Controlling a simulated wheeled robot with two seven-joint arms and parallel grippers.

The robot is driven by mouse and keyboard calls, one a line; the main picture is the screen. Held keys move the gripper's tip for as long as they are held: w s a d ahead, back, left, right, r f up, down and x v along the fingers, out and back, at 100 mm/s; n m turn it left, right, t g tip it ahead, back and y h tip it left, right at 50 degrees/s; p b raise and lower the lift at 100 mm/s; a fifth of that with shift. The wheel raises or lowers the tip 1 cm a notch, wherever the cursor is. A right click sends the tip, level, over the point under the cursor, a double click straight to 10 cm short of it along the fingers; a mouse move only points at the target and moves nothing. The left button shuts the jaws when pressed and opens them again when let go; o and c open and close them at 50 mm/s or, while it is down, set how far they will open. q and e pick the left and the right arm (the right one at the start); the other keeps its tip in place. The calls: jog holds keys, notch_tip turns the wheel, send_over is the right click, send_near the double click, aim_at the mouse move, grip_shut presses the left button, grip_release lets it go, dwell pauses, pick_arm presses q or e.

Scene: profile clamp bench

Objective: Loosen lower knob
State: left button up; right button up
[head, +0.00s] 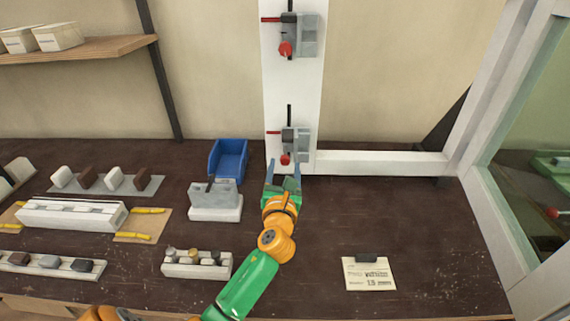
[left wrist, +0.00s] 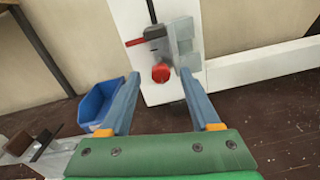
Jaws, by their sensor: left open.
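The lower knob (head: 286,159) is a red round knob under the lower grey clamp (head: 297,140) on the white upright profile (head: 291,92). In the left wrist view the knob (left wrist: 161,72) shows beyond and between the fingertips, with the grey clamp (left wrist: 183,48) above and to its right. My left gripper (head: 284,166) is open, with its blue fingers pointing at the profile just below the knob. In the left wrist view my left gripper (left wrist: 160,85) holds nothing, and I cannot tell whether it touches the knob. My right gripper is not in view.
An upper clamp (head: 304,36) with its own red knob (head: 285,49) sits higher on the profile. A blue bin (head: 228,160) and a grey block on a white base (head: 215,205) stand left of my gripper. A paper card (head: 368,274) lies front right. The bench right of my arm is mostly clear.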

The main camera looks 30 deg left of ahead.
aim_at(285, 163)
pick_arm(q)
jog(key=x, duration=0.2)
jog(key=shift+w+a+f, duration=0.15)
jog(key=shift+w+f, duration=0.1)
jog(key=shift+w+a+f, duration=0.15)
jog(key=shift+w, duration=0.1)
jog(key=shift+s, duration=0.15)
jog(key=shift+c, duration=0.6)
jog(key=shift+s, duration=0.1)
grip_shut()
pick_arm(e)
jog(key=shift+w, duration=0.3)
